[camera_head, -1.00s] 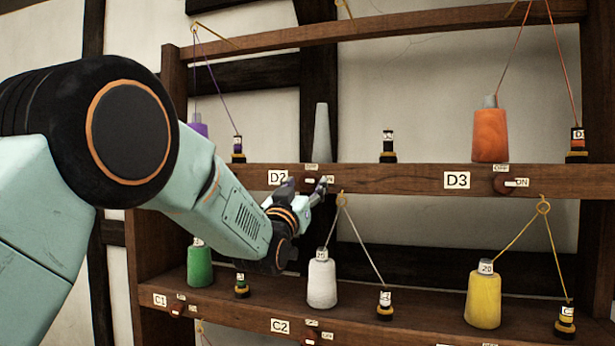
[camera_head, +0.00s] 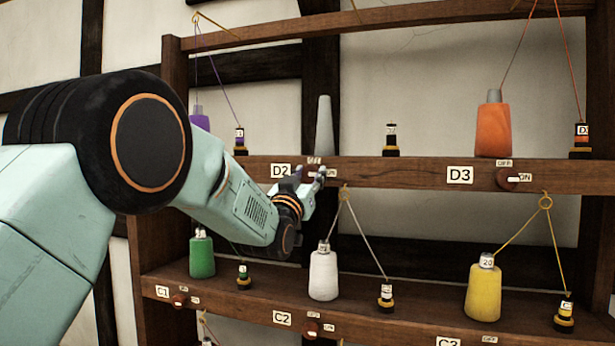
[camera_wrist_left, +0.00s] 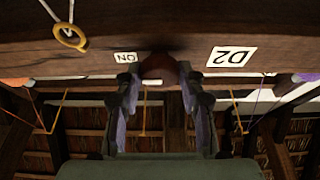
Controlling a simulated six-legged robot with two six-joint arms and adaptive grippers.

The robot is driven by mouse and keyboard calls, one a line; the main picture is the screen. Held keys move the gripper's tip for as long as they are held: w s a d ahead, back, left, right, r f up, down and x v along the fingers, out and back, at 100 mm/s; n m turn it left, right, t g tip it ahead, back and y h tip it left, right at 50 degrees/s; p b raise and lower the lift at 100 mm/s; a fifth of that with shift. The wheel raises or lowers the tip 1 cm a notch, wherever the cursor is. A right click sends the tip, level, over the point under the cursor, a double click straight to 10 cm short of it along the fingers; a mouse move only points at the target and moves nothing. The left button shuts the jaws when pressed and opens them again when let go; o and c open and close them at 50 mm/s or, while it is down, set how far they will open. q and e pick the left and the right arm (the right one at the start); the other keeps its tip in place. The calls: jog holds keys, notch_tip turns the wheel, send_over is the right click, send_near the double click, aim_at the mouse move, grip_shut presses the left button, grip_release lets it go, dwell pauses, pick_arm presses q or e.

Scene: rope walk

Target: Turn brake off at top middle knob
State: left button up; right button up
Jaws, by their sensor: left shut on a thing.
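The top middle knob is the red-brown D2 knob (camera_head: 312,168), on the upper shelf's front beam right of the D2 label (camera_head: 280,170). OFF is above it and ON to its right. My left gripper (camera_head: 311,175) is at the knob and partly hides it, so the knob's setting is hard to read. In the left wrist view, which is upside down, the knob (camera_wrist_left: 157,68) sits between the two fingers of my gripper (camera_wrist_left: 158,78), which is shut on it. My right gripper is not in view.
A grey bobbin cone (camera_head: 324,127) stands above the knob. A white spool (camera_head: 323,276) stands on the shelf below, with a thread through a yellow ring (camera_head: 345,190) near my gripper. The D3 knob (camera_head: 507,179) is to the right.

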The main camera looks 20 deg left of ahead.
pick_arm(q)
jog(key=c, duration=0.4)
jog(key=shift+c, duration=0.2)
